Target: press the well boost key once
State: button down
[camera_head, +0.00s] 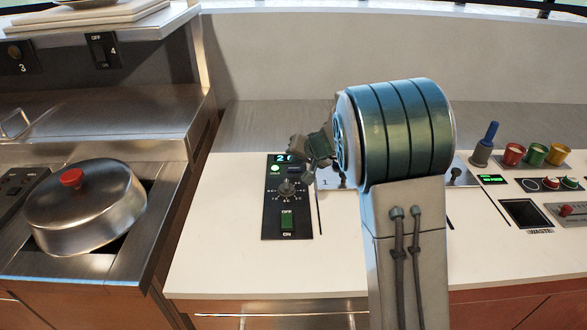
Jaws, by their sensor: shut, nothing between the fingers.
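A black control panel (269,208) is set in the white counter left of my arm. It has a small lit display with a "2", a lit green round light (275,168), a grey rotary knob (287,187) and a green rocker switch (288,221) between small labels, the lower one reading ON. No label reading well boost is legible, so I cannot tell which control is that key. My gripper (308,179) is small and dark, shut and empty, over the panel's upper right edge. It hides part of that corner; contact cannot be told.
My arm hides the counter's middle. A domed metal lid with a red knob (71,178) sits at left. At right are a blue-handled tool (486,142), red, green and yellow cups (537,153), and a dark square opening (525,213) labelled WASTE. The counter in front of the panel is clear.

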aim_at(297, 172)
jog(key=shift+f, duration=0.15)
dwell(0.3)
jog(key=shift+f+b, duration=0.35)
jog(key=shift+b, duration=0.45)
jog(key=shift+f+b, duration=0.35)
jog(key=shift+b, duration=0.2)
jog(key=shift+r, duration=0.15)
dwell(0.5)
jog(key=shift+r+p, duration=0.4)
jog(key=shift+r, duration=0.25)
jog(key=shift+r+p, duration=1.7)
jog(key=shift+r, duration=0.9)
